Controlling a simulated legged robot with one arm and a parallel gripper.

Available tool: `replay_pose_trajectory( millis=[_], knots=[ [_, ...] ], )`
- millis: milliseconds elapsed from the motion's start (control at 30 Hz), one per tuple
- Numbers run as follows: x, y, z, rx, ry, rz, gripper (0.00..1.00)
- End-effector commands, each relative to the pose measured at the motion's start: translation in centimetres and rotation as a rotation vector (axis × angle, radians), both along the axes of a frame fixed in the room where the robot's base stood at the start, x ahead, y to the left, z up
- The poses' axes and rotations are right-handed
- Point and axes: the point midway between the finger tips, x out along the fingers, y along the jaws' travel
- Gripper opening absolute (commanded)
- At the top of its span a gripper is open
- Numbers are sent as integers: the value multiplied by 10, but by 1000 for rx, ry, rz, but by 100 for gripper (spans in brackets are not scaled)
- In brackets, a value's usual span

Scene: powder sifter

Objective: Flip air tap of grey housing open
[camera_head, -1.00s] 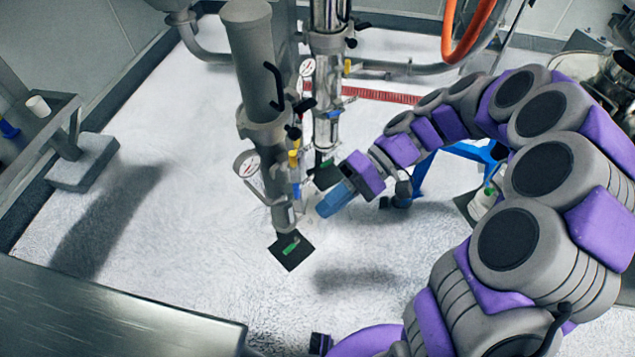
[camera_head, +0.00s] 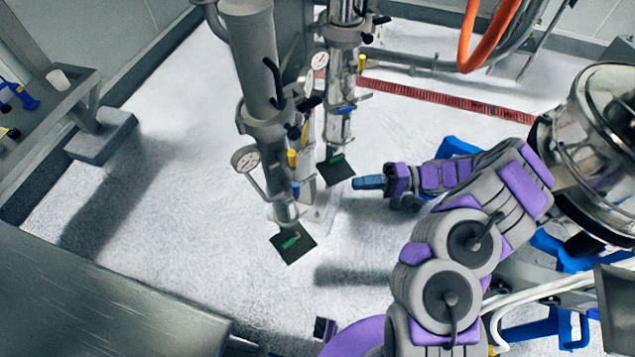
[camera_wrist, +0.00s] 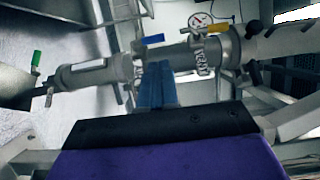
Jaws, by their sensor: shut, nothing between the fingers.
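The grey housing (camera_head: 247,50) is a matte upright column left of centre in the head view. Low on it are a yellow tap handle (camera_head: 292,158), a blue tap handle (camera_head: 296,190) and a green handle (camera_head: 290,241). In the wrist view the shut fingers (camera_wrist: 157,85) overlap a sideways-looking column, just below a blue handle (camera_wrist: 153,39). A yellow handle (camera_wrist: 218,28) and green handle (camera_wrist: 36,58) also show there.
A shiny steel housing (camera_head: 341,75) with similar taps stands close behind the grey one. Pressure gauges (camera_head: 245,158) stick out at the side. A steel vessel (camera_head: 605,130) stands at right, a steel table (camera_head: 100,310) at front left. The white floor between is mostly clear.

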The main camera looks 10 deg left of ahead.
Motion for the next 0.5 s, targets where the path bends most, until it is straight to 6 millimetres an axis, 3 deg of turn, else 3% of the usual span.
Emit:
replay_pose_trajectory(
  millis=[200, 500],
  knots=[
    [5, -8, -16, 6, -3, -35, 0],
    [5, -9, -16, 8, -4, -36, 0]
  ],
)
